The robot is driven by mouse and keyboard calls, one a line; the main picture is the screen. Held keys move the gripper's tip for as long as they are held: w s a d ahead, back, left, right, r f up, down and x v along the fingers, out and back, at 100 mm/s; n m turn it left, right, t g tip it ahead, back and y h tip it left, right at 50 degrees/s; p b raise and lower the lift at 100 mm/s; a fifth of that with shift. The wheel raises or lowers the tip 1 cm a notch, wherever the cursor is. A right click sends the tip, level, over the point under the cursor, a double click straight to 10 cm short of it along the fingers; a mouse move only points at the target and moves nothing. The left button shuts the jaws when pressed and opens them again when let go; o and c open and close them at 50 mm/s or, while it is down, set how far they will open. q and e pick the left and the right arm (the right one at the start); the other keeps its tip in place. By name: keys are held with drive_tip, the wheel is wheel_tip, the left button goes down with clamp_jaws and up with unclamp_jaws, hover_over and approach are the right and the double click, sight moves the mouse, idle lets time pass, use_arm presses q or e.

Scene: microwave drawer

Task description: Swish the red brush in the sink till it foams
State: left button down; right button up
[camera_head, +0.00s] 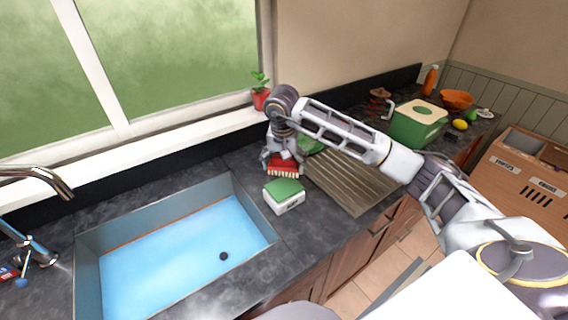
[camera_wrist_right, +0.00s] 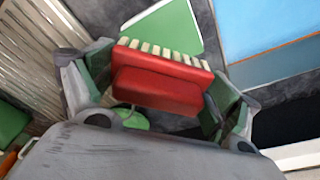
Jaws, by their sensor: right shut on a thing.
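The red brush (camera_head: 284,165) with pale bristles is in my right gripper (camera_head: 283,160), over the dark counter between the sink and the drainboard. In the right wrist view the brush (camera_wrist_right: 160,80) sits between the two fingers of the gripper (camera_wrist_right: 158,95), its bristles toward the top of the picture. The sink (camera_head: 178,238) holds blue water and lies left of the brush. I see no foam on the water. My left gripper is not in view.
A faucet (camera_head: 45,182) rises at the sink's left. A potted plant (camera_head: 260,92) stands on the windowsill.

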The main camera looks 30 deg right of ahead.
sight(284, 186)
drive_tip(key=shift+f, duration=0.15)
drive_tip(key=shift+f+b, duration=1.3)
drive_tip(key=shift+f, duration=1.5)
drive_tip(key=shift+f+b, duration=0.85)
drive_tip(key=shift+f, duration=0.25)
idle(1.1)
drive_tip(key=shift+f, duration=0.1)
idle(2.2)
